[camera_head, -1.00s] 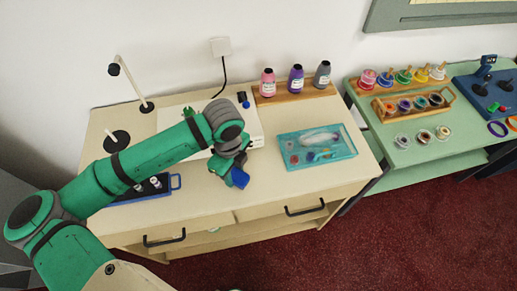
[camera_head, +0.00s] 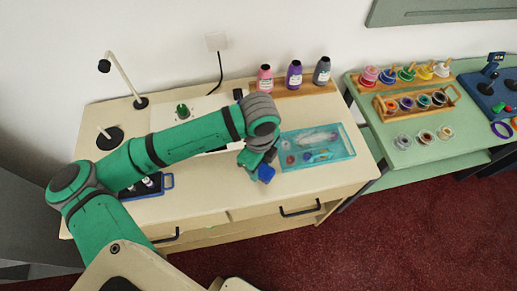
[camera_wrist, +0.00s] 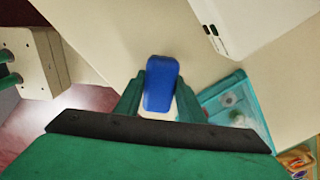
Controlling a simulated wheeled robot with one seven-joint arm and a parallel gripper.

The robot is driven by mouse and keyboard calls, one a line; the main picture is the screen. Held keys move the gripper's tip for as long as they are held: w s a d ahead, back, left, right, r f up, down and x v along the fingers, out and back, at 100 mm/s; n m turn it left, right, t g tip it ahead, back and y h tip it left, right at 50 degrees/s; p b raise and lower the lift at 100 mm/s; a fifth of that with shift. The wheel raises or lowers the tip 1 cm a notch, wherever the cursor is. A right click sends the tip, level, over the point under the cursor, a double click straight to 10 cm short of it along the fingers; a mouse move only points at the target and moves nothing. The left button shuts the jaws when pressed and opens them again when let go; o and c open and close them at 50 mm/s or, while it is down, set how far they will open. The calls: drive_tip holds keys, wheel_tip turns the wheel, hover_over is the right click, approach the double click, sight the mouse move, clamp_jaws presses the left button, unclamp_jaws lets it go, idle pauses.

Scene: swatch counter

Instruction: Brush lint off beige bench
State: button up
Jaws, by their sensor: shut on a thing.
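The beige bench (camera_head: 215,212) stands against the wall, with drawers in its front; its top also shows in the wrist view (camera_wrist: 120,35). My gripper (camera_head: 257,166) is over the bench top, just left of the teal tray. In the wrist view my gripper (camera_wrist: 158,95) is shut on a blue block-like thing (camera_wrist: 160,84), which sits between the two green fingers. The same blue thing shows in the head view (camera_head: 266,173), low over the bench. I cannot tell whether it touches the bench top. No lint is clear to see in these frames.
A teal tray (camera_head: 345,152) with small items lies right of my gripper. Bottles (camera_head: 294,75) stand on a wooden strip at the back. A blue rack (camera_head: 167,182) and a lamp (camera_head: 125,75) are at the left. A green table (camera_head: 425,150) adjoins on the right.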

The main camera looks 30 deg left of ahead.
drive_tip(key=r, duration=0.2)
drive_tip(key=shift+d+r, duration=0.25)
drive_tip(key=shift+r, duration=0.45)
drive_tip(key=shift+s+a+r, duration=0.15)
drive_tip(key=shift+a+r, duration=0.15)
drive_tip(key=shift+r, duration=0.25)
drive_tip(key=shift+s+a+r, duration=0.15)
drive_tip(key=shift+a+r, duration=0.1)
drive_tip(key=shift+r, duration=0.3)
drive_tip(key=shift+d+r, duration=0.25)
drive_tip(key=shift+r, duration=0.8)
